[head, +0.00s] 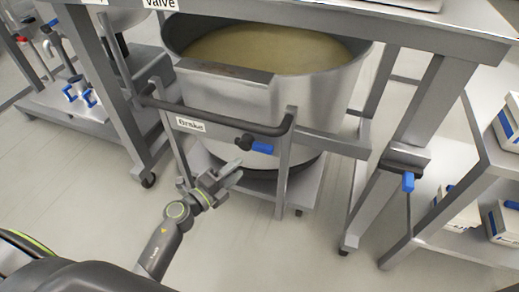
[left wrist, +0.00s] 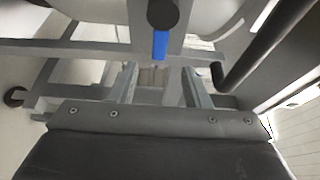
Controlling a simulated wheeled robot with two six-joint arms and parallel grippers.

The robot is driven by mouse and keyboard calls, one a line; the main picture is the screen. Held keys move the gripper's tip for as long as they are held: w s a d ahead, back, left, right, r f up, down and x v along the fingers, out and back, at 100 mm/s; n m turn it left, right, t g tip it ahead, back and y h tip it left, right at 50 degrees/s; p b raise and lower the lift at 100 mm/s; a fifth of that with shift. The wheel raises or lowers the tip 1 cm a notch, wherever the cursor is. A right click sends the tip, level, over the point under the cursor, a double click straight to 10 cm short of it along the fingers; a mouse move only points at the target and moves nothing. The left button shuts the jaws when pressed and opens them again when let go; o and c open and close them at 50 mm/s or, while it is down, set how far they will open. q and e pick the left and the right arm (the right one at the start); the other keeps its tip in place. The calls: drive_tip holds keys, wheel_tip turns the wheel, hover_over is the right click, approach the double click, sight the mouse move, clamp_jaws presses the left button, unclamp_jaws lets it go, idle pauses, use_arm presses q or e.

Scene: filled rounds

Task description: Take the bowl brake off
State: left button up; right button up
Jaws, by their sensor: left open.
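The bowl (head: 225,92) is a large metal vessel filled with a yellowish mass, standing in a wheeled frame under the table. A "Brake" label (head: 190,124) is on the frame's dark push bar. Right of it, a brake lever with a black hub and blue handle (head: 262,148) points right in the head view. In the left wrist view the blue handle (left wrist: 160,45) is ahead of the fingers, below its dark hub. My left gripper (head: 232,172) is open and empty, below and left of the handle, apart from it. My right gripper is not in view.
A "Valve" label (head: 160,3) is at the table edge above. A right shelf (head: 450,240) holds white and blue boxes. The push bar (head: 225,124) and frame posts are close to my arm. Floor at the front is clear.

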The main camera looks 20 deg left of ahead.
sight(260, 150)
use_arm(q)
drive_tip(key=x, duration=0.9)
drive_tip(key=shift+w+d+b, duration=0.1)
drive_tip(key=shift+w+b, duration=0.1)
drive_tip(key=shift+b, duration=0.2)
drive_tip(key=shift+w+d, duration=0.2)
drive_tip(key=shift+w, duration=0.25)
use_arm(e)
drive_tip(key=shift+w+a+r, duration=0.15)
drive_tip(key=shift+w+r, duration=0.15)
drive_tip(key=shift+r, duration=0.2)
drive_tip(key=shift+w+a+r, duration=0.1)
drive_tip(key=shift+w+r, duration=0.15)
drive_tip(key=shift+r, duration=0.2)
use_arm(q)
clamp_jaws()
